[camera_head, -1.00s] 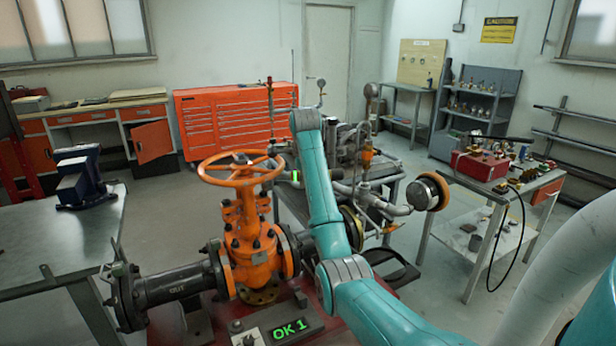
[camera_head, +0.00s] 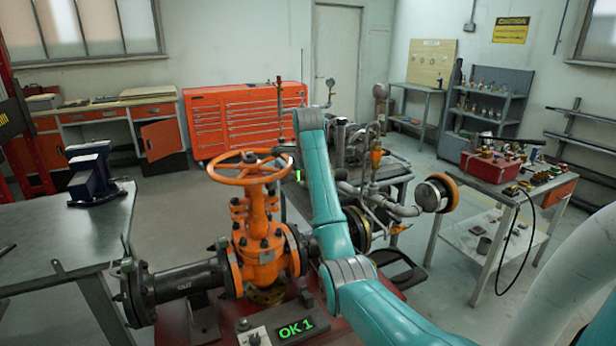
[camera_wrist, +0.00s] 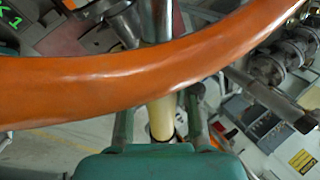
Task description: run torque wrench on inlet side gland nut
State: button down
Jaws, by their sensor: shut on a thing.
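The orange gate valve (camera_head: 260,250) stands upright with its orange handwheel (camera_head: 225,178) on top. Gland hardware (camera_head: 240,212) shows below the wheel, but I cannot single out the inlet side nut. In the wrist view, the handwheel rim (camera_wrist: 90,92) crosses close in front of the camera. My gripper (camera_wrist: 160,122) is shut on a pale cylindrical handle, seemingly the torque wrench (camera_wrist: 163,118). A silver shaft (camera_wrist: 157,20) shows beyond the rim, in line with the handle. The tool's working end is hidden. In the head view, my gripper is not clearly visible behind the wheel and arm.
A workbench with a blue vise (camera_head: 92,175) is at left. A cart with a red toolbox (camera_head: 492,165) is at right.

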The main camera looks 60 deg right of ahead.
jog(key=shift+f, duration=0.35)
dwell(0.6)
jog(key=shift+f, duration=1.15)
dwell(1.6)
jog(key=shift+r, duration=0.35)
dwell(0.7)
jog(key=shift+r, duration=1.2)
jog(key=shift+s+d, duration=0.1)
jog(key=shift+d, duration=0.05)
